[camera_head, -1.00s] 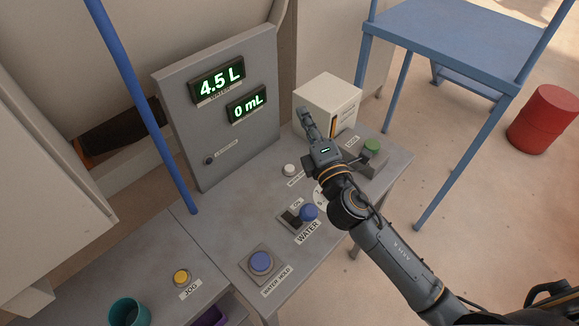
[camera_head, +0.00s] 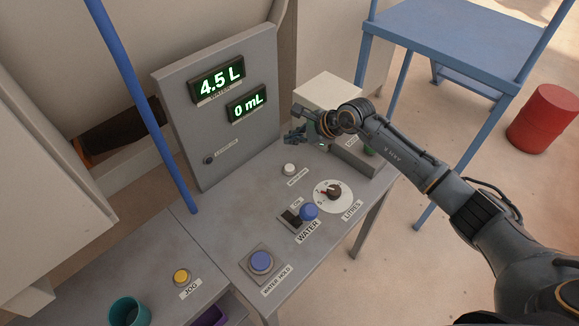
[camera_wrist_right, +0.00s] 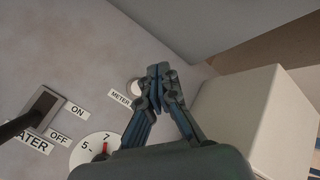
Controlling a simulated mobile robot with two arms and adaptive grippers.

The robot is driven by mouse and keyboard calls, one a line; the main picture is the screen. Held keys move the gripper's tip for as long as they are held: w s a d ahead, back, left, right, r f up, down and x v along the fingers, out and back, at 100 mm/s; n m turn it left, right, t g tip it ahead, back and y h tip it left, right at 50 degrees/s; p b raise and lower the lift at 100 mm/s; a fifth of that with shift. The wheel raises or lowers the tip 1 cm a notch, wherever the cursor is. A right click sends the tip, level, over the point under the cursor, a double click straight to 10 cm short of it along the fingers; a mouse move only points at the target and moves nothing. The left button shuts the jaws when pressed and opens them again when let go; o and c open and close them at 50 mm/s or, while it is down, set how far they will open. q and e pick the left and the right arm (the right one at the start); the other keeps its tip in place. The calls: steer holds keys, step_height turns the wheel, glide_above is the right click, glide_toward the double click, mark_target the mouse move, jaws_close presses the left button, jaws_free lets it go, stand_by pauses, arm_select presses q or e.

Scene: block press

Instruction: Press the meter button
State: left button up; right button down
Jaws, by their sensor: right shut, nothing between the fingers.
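The meter button (camera_head: 289,169) is a small white round button on the grey table, with a label beside it. In the right wrist view the meter button (camera_wrist_right: 133,86) shows beside the METER label (camera_wrist_right: 120,98), just left of my fingers, which partly cover it. My right gripper (camera_head: 291,137) is shut and empty. In the head view its fingers point left, above the button in the picture, in front of the display panel. In the right wrist view the fingertips (camera_wrist_right: 158,72) are together. I see no contact with the button. My left gripper is out of view.
The display panel (camera_head: 245,146) reads 4.5 L and 0 mL. A white box (camera_head: 327,91) stands close to my right gripper. The litres dial (camera_head: 323,196), blue WATER knob (camera_head: 309,212), blue WATER HOLD button (camera_head: 261,262) and yellow JOG button (camera_head: 181,277) lie nearer.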

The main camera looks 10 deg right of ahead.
steer(key=shift+f, duration=0.1)
steer(key=b, duration=0.5)
glide_above(292, 168)
step_height(292, 168, down, 8)
steer(key=shift+r, duration=0.2)
steer(key=shift+f+b, duration=0.3)
steer(key=shift+f, duration=0.2)
stand_by(0.8)
steer(key=shift+f+b, duration=0.4)
steer(key=shift+b, duration=0.2)
steer(key=shift+s+f+b, duration=0.1)
steer(key=shift+f+b, duration=0.45)
stand_by(0.6)
steer(key=shift+r, duration=0.1)
steer(key=shift+r+p, duration=0.45)
steer(key=shift+r, duration=0.35)
